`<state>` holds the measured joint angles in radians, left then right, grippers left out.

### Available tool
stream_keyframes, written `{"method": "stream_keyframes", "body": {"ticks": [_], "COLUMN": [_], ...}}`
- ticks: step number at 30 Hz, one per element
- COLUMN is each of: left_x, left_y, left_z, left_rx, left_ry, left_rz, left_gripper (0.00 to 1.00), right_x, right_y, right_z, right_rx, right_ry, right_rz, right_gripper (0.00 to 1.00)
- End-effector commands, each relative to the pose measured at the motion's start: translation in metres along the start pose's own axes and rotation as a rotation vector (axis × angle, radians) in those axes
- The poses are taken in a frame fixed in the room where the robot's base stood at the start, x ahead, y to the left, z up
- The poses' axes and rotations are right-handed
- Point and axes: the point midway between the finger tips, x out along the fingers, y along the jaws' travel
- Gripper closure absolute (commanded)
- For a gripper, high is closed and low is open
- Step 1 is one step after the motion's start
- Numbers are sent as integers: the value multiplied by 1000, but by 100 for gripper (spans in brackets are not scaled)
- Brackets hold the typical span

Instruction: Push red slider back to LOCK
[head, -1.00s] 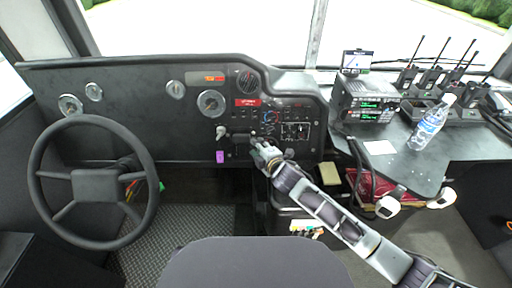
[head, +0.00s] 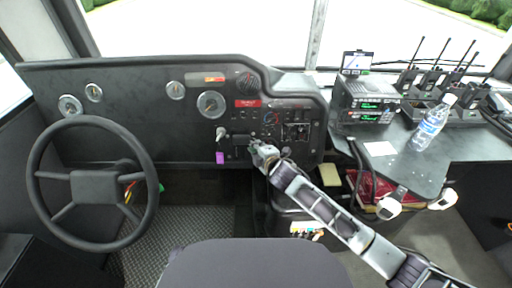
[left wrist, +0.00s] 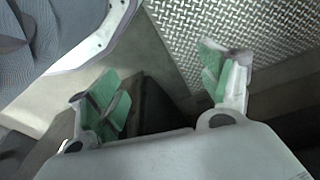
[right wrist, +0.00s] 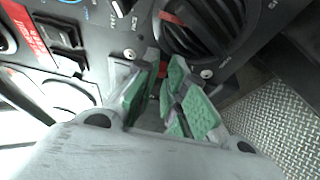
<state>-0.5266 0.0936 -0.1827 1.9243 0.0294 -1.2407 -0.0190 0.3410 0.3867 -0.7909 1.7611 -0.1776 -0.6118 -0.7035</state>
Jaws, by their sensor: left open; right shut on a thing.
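My right gripper (head: 260,153) is at the lower right part of the black dashboard panel (head: 120,95), below the red label. In the right wrist view its green-padded fingers (right wrist: 160,88) are close together against the panel. A small bit of the red slider (right wrist: 154,88) shows between them; the fingers hide most of it, so its exact position cannot be told. My left gripper (left wrist: 163,72) is open and empty, with its green-padded fingers spread above the floor. It does not show in the head view.
A round black vent (right wrist: 205,30) sits beside the right fingers. The steering wheel (head: 84,187) is at the left. A side desk at the right holds a radio stack (head: 363,103), a water bottle (head: 432,124) and several handheld radios. The seat (head: 255,265) is in front.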

Motion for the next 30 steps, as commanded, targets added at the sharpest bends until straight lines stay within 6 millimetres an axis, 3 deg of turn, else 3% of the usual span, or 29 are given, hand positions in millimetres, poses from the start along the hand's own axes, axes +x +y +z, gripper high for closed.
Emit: {"method": "stream_keyframes", "body": {"ticks": [8, 17, 26, 27, 30], "left_x": [0, 6, 12, 11, 10], "left_y": [0, -2, -4, -4, -4], "left_z": [0, 2, 4, 3, 1], "left_rx": [0, 0, 1, 1, 1], "left_ry": [0, 7, 2, 3, 7], "left_rz": [0, -4, -7, -8, -8], "left_gripper": [21, 21, 21, 21, 21], "right_x": [0, 0, 0, 0, 0], "right_y": [-2, -24, -28, -28, -28], "right_z": [0, 0, 0, 0, 0], "right_rx": [0, 1, 0, 0, 0], "right_ry": [0, -1, -1, -1, -1], "right_rz": [-2, -3, -6, -6, -7], "right_gripper": [100, 100, 100, 85, 72]}}
